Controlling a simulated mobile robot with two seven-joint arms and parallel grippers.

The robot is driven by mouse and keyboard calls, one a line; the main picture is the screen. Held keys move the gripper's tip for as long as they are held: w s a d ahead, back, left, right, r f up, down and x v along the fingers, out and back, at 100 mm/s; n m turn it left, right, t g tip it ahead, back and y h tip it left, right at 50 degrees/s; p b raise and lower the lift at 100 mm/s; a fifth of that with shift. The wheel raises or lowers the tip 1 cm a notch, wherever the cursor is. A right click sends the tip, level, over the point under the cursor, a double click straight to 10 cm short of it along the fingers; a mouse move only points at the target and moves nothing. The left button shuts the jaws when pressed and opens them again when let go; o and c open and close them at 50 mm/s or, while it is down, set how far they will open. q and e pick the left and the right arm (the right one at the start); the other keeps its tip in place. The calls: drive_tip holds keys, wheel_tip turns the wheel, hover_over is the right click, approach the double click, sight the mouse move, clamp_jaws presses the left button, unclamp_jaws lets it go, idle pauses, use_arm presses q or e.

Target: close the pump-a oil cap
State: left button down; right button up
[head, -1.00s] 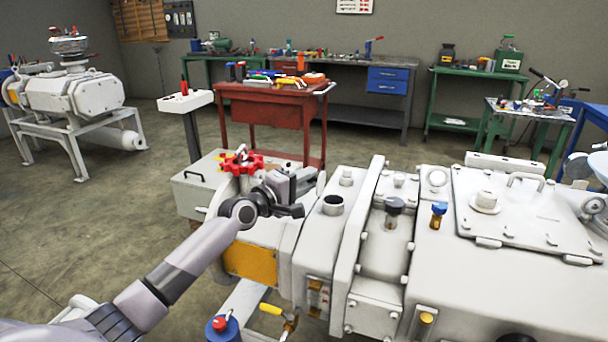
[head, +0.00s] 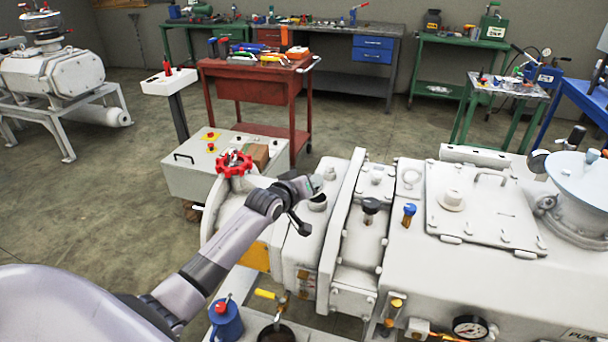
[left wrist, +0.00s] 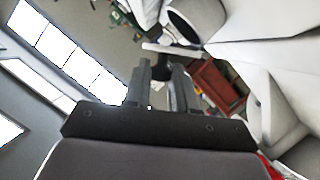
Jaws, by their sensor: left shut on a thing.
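My left gripper (head: 299,205) is over the near left end of the white pump, seen from the side. It is shut on a cap whose dark grip (left wrist: 161,70) sits between the fingertips in the left wrist view. The cap's pale disc (head: 316,184) shows nearly edge-on beyond the fingers. It is tilted on its side, not lying flat. The oil filler neck (head: 318,203) is close below the disc, with its dark mouth partly hidden. In the left wrist view, the open neck (left wrist: 196,17) is above the fingertips. I cannot tell whether the cap touches it. My right gripper is out of view.
A red handwheel (head: 234,164) stands left of the gripper. A black knob (head: 371,206) and a blue fitting (head: 409,213) rise from the pump top on the right. A blue oil can (head: 226,318) is in front. A red cart (head: 255,98) is behind.

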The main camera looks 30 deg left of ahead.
sight(320, 190)
use_arm(q)
drive_tip(key=shift+w+d+f+m+g+y, duration=0.1)
drive_tip(key=shift+d+f+m+g+y, duration=0.1)
drive_tip(key=shift+d+m+y, duration=0.3)
drive_tip(key=shift+w+d+f+m+g+y, duration=0.1)
drive_tip(key=shift+d+f+m+g+y, duration=0.15)
drive_tip(key=shift+m, duration=0.45)
drive_tip(key=shift+w+d+f+m+y, duration=0.1)
drive_tip(key=shift+d+f+m+y, duration=0.2)
drive_tip(key=shift+m, duration=0.25)
drive_tip(key=shift+d+f+m+y, duration=0.15)
drive_tip(key=shift+d+m+y, duration=0.15)
drive_tip(key=shift+m, duration=0.25)
drive_tip(key=c, duration=0.9)
unclamp_jaws()
drive_tip(key=shift+c, duration=0.2)
drive_tip(key=v, duration=0.7)
